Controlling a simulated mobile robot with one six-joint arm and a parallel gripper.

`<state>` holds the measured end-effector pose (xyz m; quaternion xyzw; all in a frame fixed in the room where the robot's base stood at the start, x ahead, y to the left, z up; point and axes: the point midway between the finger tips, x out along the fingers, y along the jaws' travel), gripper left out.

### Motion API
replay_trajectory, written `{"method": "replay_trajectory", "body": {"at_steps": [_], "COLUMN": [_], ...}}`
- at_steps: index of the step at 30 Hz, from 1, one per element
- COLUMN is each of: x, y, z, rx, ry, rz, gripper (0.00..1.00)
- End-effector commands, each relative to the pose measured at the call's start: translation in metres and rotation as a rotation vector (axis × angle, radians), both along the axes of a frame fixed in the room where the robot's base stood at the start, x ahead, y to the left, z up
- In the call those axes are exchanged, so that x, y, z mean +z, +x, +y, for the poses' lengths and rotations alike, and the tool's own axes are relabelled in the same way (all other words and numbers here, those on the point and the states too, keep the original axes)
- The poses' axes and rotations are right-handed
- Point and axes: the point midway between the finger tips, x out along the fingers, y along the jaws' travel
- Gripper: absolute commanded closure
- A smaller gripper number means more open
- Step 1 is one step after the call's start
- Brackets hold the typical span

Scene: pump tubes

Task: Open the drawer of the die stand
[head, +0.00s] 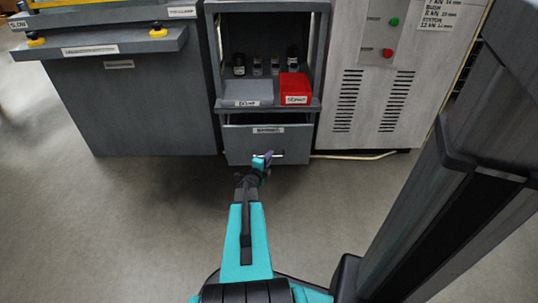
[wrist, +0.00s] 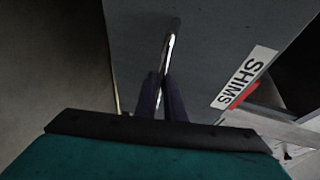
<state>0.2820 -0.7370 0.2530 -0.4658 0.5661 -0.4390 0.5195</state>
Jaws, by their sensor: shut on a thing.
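The die stand (head: 316,60) is a grey open-fronted frame at the top centre of the head view. Its grey drawer (head: 240,145) is at the bottom, with a label that reads SHIMS in the wrist view (wrist: 245,75). A dark gap shows above the drawer front, which looks at least slightly out; how far is hard to tell. The drawer's thin metal bar handle (head: 279,156) also shows in the wrist view (wrist: 172,45). My gripper (head: 263,161) is at the drawer front, its dark fingers (wrist: 160,98) shut on the handle; the fingers partly hide it.
Above the drawer, a shelf holds a red box (head: 294,87), a grey tray (head: 248,93) and several small dies. A grey press bench (head: 130,100) stands left, a white vented cabinet (head: 375,100) right. A pale cable (head: 355,156) lies along the floor. The floor before the drawer is clear.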

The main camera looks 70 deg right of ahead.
Motion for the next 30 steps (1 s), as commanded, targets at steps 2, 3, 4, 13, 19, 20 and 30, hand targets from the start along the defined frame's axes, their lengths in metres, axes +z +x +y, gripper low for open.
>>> {"method": "replay_trajectory", "body": {"at_steps": [2,3,4,13,19,20,30], "x": [-0.002,-0.002,-0.002,-0.002,-0.002,-0.002,-0.002], "y": [-0.011,-0.013,-0.014,-0.026,-0.029,-0.030,-0.031], "z": [0.015,0.020,0.025,0.062,0.076,0.077,0.081], "rx": [-0.010,-0.011,-0.011,-0.013,-0.015,-0.015,-0.016], "ry": [0.002,0.002,0.002,0.002,0.002,0.002,0.001], "rz": [-0.001,-0.001,-0.001,-0.003,-0.002,-0.002,-0.003], "gripper": [1.00,1.00,1.00,1.00,1.00,1.00,1.00]}}
